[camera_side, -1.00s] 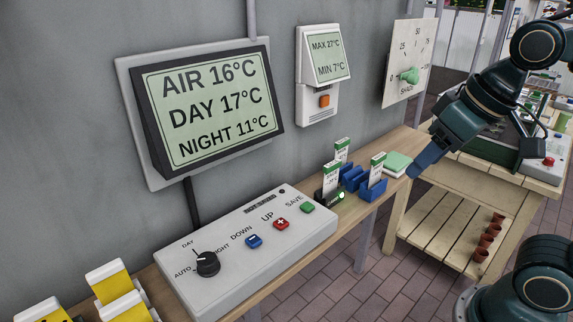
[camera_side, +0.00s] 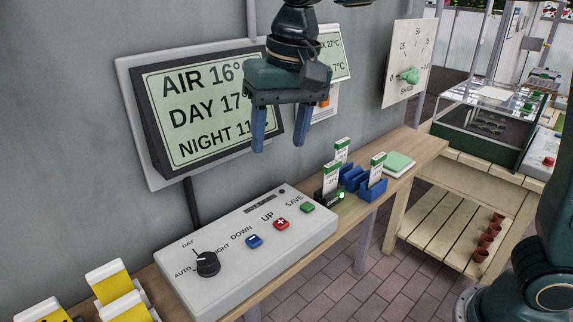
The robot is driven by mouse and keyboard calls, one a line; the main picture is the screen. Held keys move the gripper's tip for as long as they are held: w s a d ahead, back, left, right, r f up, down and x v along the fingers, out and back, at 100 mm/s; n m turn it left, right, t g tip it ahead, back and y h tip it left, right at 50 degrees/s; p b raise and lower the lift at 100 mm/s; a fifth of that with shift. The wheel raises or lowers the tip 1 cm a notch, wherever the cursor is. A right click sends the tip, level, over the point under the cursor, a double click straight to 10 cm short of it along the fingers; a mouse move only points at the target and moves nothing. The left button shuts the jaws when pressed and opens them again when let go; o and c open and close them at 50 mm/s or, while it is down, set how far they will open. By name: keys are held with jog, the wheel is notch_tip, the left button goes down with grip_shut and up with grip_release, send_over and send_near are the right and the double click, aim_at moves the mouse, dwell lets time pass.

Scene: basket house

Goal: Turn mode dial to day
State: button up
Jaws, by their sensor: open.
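The black mode dial (camera_side: 208,264) sits at the left end of a light grey control box (camera_side: 280,243) on the wooden shelf. Labels AUTO, DAY and NIGHT surround it; its white pointer line appears to aim up and slightly left, near DAY, though the exact setting is hard to tell. My gripper (camera_side: 279,146) is open and empty, with two blue fingers pointing down. In the picture it is above the right part of the box, well apart from the dial. It covers part of the wall display (camera_side: 190,110), which reads AIR 16°, DAY 17 and NIGHT 11.
Blue DOWN (camera_side: 254,241), red UP (camera_side: 281,224) and green SAVE (camera_side: 307,207) buttons are on the box. Blue card holders (camera_side: 372,189) and a green pad (camera_side: 398,161) stand right of it. Yellow-and-white packs (camera_side: 108,283) stand at left. A shade dial (camera_side: 409,75) is on the wall.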

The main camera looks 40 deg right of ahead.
jog(key=m+g, duration=0.2)
send_over(207, 259)
notch_tip(207, 259, down, 6)
jog(key=shift+r+h, duration=0.15)
jog(key=shift+h, duration=0.25)
jog(key=shift+f, duration=6.9)
jog(key=c, duration=1)
